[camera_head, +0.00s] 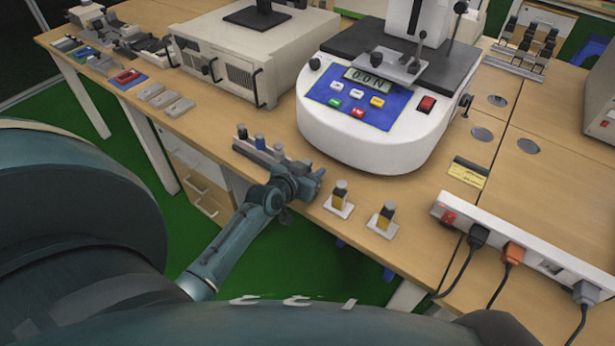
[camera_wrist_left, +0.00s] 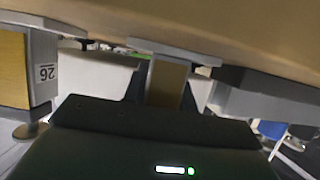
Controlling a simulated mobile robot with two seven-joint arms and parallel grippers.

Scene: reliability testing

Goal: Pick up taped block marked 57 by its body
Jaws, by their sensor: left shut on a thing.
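My left gripper (camera_head: 312,182) is at the front edge of the table, beside the end of a small block rack (camera_head: 262,152). In the left wrist view my left gripper (camera_wrist_left: 165,92) is shut on a yellowish taped block (camera_wrist_left: 168,82) between its dark fingers. A pale plate (camera_wrist_left: 175,50) shows right at the block's end; I cannot tell whether they touch. No number is readable on the held block, and the gripper hides it in the head view. A neighbouring block (camera_wrist_left: 30,70) reads 26, upside down. Two taped blocks (camera_head: 340,194) (camera_head: 386,214) stand on small plates to the right.
A white force tester (camera_head: 380,140) stands behind the gripper. A beige instrument box (camera_head: 235,55) is at the back left. A power strip (camera_head: 525,240) with several plugs lies to the right. A yellow-black label (camera_head: 467,172) lies between the tester and the strip.

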